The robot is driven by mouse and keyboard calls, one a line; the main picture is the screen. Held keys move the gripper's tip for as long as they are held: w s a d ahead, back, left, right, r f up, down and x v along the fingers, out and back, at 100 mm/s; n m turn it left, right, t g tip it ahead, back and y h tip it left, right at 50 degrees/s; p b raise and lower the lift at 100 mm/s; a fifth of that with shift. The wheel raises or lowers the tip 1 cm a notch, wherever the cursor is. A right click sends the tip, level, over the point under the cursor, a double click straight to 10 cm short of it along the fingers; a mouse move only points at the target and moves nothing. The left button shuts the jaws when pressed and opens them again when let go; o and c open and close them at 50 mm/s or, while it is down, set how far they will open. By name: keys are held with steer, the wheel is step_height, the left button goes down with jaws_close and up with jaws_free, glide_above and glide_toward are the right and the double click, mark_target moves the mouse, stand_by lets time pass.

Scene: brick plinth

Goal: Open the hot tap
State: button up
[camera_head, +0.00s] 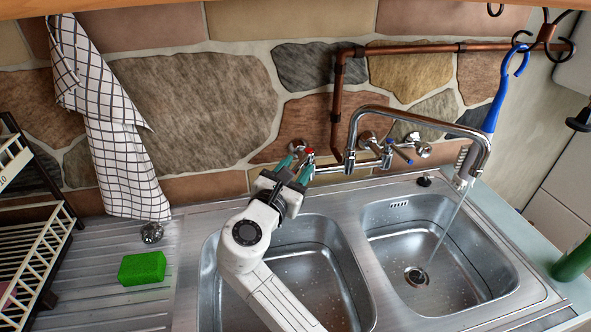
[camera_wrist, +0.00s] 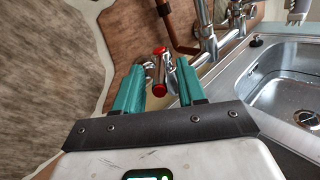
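The hot tap (camera_head: 309,153) has a red-marked handle and sits on the wall at the left end of the chrome mixer. In the wrist view its red handle (camera_wrist: 159,88) shows between my two teal fingers. My gripper (camera_head: 295,167) is at the hot tap, with a finger to either side of the handle in the wrist view (camera_wrist: 158,72). The fingers are apart, with a gap on both sides of the handle; I cannot tell whether either touches it. A stream of water (camera_head: 447,230) runs from the chrome spout (camera_head: 420,117) into the right basin.
The blue-marked cold tap (camera_head: 400,152) is right of the hot tap. A copper pipe (camera_head: 337,100) runs down the stone wall between them. A checked towel (camera_head: 105,120) hangs at left. A green sponge (camera_head: 142,268) lies on the drainer. A blue-handled brush (camera_head: 497,100) hangs at right.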

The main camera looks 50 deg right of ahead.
steer(key=b+v, duration=0.1)
steer(key=v, duration=0.9)
steer(key=shift+a, duration=0.3)
